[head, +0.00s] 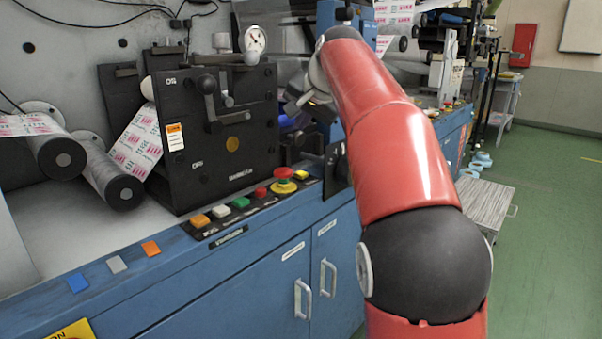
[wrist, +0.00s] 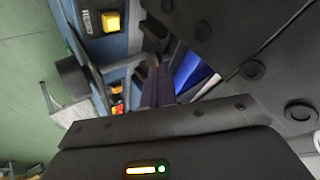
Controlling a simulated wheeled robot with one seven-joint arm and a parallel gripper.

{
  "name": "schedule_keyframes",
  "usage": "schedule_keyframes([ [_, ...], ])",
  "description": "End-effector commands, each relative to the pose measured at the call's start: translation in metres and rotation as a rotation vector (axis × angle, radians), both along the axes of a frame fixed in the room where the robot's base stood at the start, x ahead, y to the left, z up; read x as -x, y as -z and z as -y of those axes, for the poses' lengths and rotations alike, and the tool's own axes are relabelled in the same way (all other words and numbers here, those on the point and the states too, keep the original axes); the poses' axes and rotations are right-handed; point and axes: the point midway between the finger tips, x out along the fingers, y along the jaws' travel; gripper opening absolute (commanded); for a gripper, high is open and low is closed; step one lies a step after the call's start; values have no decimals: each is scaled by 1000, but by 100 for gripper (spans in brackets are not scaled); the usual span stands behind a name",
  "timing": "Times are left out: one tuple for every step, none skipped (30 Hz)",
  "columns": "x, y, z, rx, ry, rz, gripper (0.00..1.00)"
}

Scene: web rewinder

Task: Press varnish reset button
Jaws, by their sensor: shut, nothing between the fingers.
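A row of buttons sits on the dark strip along the blue cabinet's front edge: orange (head: 200,220), white (head: 221,211), green (head: 241,202), red (head: 261,192) and yellow (head: 301,175). A red mushroom button on a yellow base (head: 284,181) stands among them. The labels are too small to read, so I cannot tell which is the varnish reset. The wrist view shows a square yellow button (wrist: 111,22) at upper left. My gripper, partly hidden behind my arm in the head view, shows dark shut fingers (wrist: 158,84) in the wrist view, apart from that button.
A black machine side plate (head: 232,150) with knobs and levers stands behind the buttons. Printed web rolls (head: 112,180) lie at its left. Something blue (wrist: 186,68) is close beside my fingers. Blue cabinet doors with handles (head: 302,298) are below; green floor (head: 555,230) is open at right.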

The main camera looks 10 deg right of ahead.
Motion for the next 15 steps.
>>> schedule_keyframes([
  [0, 2, 0, 0, -1, -1, 0],
  [0, 4, 0, 0, 0, 0, 0],
  [1, 7, 0, 0, -1, -1, 0],
  [1, 10, 0, -1, -1, -2, 0],
  [1, 14, -1, -1, -1, -2, 0],
  [1, 19, 0, 0, -1, -3, 0],
  [1, 26, 0, 1, -1, -2, 0],
  [0, 33, 0, 0, -1, -1, 0],
  [0, 39, 0, 0, -1, -1, 0],
  [1, 44, 0, 0, -1, -1, 0],
  [1, 49, 0, 0, -1, -1, 0],
  [0, 56, 0, 1, -1, 0, 0],
  [0, 60, 0, 1, -1, 0, 0],
  [0, 63, 0, 1, -1, 0, 0],
  [0, 68, 0, 1, -1, 0, 0],
])
